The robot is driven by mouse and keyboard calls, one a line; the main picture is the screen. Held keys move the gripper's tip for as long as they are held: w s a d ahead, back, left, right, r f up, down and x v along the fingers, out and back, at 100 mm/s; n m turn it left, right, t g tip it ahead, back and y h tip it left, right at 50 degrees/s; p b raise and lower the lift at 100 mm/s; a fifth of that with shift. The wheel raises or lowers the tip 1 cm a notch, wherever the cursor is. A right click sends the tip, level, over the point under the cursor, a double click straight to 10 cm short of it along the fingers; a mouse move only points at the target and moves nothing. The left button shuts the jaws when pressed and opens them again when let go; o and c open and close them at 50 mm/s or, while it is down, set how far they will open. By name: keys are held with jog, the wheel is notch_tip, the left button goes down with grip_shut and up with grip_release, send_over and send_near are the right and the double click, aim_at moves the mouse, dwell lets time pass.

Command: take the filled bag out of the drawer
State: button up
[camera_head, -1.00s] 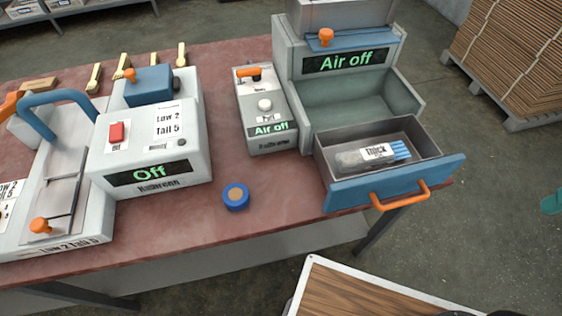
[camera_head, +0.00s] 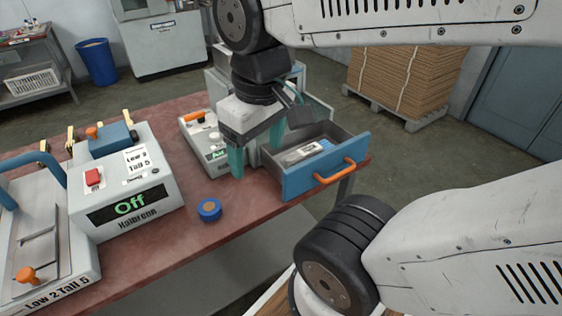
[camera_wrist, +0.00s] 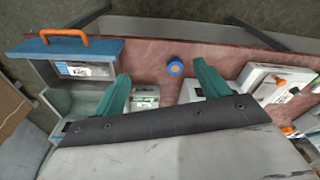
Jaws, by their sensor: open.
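The drawer (camera_head: 292,184) with a blue front and an orange handle (camera_head: 335,172) is pulled open from the grey machine. The filled bag (camera_head: 304,152), clear with a white label and blue contents, lies in the drawer. The wrist view shows the drawer (camera_wrist: 100,50) at upper left with the bag (camera_wrist: 74,70) in it. My gripper (camera_head: 256,150) points down over the table, left of the drawer, and partly hides the machine. Its teal fingers are spread wide and empty. In the wrist view, my gripper (camera_wrist: 163,70) has the drawer beyond its left finger.
A control box (camera_head: 203,143) stands close behind my gripper. A blue round piece (camera_head: 209,210) lies near the table's front edge. A sealing machine (camera_head: 125,178) reading "Off" stands at left. Stacked cardboard (camera_head: 405,80) is on the floor behind the drawer.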

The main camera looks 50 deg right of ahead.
jog(key=w+d+f+n, duration=0.3)
jog(key=w+d+n, duration=0.2)
jog(key=w+d, duration=0.25)
jog(key=n+g, duration=0.1)
jog(key=n, duration=0.8)
send_over(304, 151)
jog(key=a, duration=0.1)
notch_tip(304, 151, down, 13)
jog(key=shift+s+f, duration=0.1)
jog(key=shift+s, duration=0.05)
jog(key=shift+n, duration=0.3)
jog(key=f, duration=0.4)
jog(key=d+f, duration=0.1)
jog(key=f, duration=0.2)
jog(key=shift+f, duration=0.5)
jog(key=c, duration=1)
